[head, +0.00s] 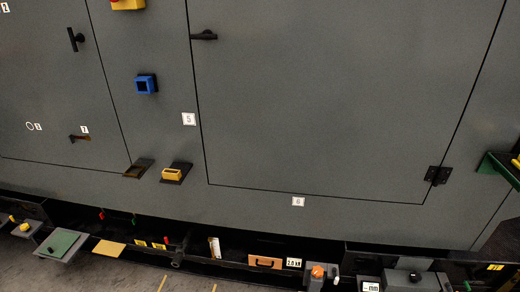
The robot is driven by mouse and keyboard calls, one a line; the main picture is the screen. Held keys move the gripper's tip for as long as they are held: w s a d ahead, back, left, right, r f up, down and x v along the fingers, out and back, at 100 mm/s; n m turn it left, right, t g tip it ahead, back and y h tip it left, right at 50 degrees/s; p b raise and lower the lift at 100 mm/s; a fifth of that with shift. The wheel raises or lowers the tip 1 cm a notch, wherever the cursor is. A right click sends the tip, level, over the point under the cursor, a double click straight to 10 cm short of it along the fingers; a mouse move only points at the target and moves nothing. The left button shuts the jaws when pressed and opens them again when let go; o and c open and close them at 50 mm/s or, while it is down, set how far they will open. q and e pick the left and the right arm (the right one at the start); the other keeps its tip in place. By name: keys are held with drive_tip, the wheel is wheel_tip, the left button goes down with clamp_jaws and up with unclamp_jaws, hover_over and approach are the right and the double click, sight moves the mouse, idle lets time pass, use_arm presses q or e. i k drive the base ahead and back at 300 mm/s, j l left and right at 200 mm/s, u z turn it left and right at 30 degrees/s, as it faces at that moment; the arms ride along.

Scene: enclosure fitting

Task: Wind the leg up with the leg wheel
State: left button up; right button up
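Neither of my grippers shows in the head view. No part is labelled as the leg or the leg wheel, and I cannot tell for sure which they are. A black knob (415,277) sits on another grey block further right. These parts are small, dark and partly cut off by the lower edge.
A large door has a black handle (204,36) and a hinge (438,175). Below left, a green plate (62,245) juts over the grey floor (130,275).

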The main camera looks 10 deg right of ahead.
sight(317, 271)
drive_tip(key=z, duration=0.95)
